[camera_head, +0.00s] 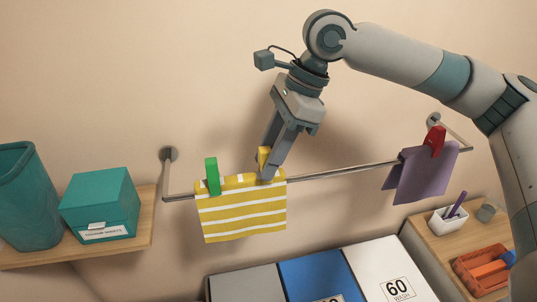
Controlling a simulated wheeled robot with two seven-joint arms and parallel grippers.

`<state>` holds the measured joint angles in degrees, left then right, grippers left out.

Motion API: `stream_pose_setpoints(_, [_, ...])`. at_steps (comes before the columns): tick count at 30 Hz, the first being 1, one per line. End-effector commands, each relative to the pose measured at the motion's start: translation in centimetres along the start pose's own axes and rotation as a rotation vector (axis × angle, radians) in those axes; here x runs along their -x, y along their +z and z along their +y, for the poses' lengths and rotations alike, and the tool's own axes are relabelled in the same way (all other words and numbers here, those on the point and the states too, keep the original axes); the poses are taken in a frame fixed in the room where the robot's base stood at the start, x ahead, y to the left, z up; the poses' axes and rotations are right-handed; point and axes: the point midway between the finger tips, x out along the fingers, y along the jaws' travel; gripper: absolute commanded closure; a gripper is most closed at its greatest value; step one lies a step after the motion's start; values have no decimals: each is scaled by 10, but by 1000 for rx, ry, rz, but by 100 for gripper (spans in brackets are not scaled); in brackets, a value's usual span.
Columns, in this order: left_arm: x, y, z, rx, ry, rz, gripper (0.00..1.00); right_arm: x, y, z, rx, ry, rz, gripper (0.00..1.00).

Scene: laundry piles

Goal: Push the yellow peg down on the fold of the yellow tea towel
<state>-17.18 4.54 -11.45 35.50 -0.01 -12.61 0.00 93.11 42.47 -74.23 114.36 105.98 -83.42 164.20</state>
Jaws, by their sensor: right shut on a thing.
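The yellow tea towel (241,215) with white stripes hangs folded over the metal rail, left of the middle in the head view. My right gripper (266,170) comes down from above and is shut on the yellow peg (263,155) at the right part of the towel's fold. The fingers hide part of the peg, so I cannot tell how far its jaws are over the fold. A green peg (212,176) stands upright on the left part of the fold. My left gripper is not in view.
A purple cloth (422,178) with a red peg (435,141) hangs at the rail's (340,172) right end. A left shelf holds a teal box (100,205) and a teal bin (27,200). Grey, blue and white bins (385,262) stand below. A white pen cup (447,220) is at right.

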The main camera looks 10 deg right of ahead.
Motion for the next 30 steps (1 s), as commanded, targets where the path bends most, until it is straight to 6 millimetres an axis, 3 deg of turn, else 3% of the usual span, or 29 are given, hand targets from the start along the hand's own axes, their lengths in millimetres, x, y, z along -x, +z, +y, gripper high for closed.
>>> stream_pose_setpoints(29, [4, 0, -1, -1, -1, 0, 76, -9, -4, 0, 0, 0, 0, 90])
stream_pose_setpoints(30, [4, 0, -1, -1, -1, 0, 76, -9, -4, 0, 0, -1, 0, 62])
